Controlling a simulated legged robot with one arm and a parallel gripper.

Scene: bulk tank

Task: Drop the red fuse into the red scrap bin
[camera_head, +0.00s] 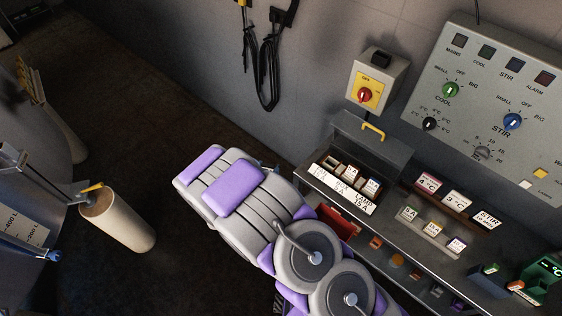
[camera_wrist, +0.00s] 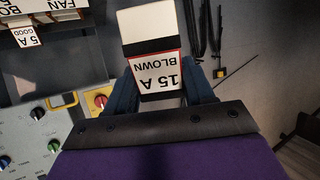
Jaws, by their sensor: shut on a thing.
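In the wrist view my gripper (camera_wrist: 160,80) is shut on a block-shaped fuse (camera_wrist: 155,62) with a white label that reads "15 A BLOWN" upside down. In the head view my arm covers most of the gripper and the fuse. A red bin (camera_head: 338,222), which looks like the scrap bin, sits below the front edge of the bench, partly covered by my arm. The held fuse appears apart from it.
An open fuse box (camera_head: 376,146) with a yellow handle stands on the bench, several labelled fuses in front. A rack (camera_head: 430,232) of labelled fuses and a green device (camera_head: 541,282) are farther right. The control panel (camera_head: 490,95) is on the wall. A pale cylinder (camera_head: 118,220) stands left.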

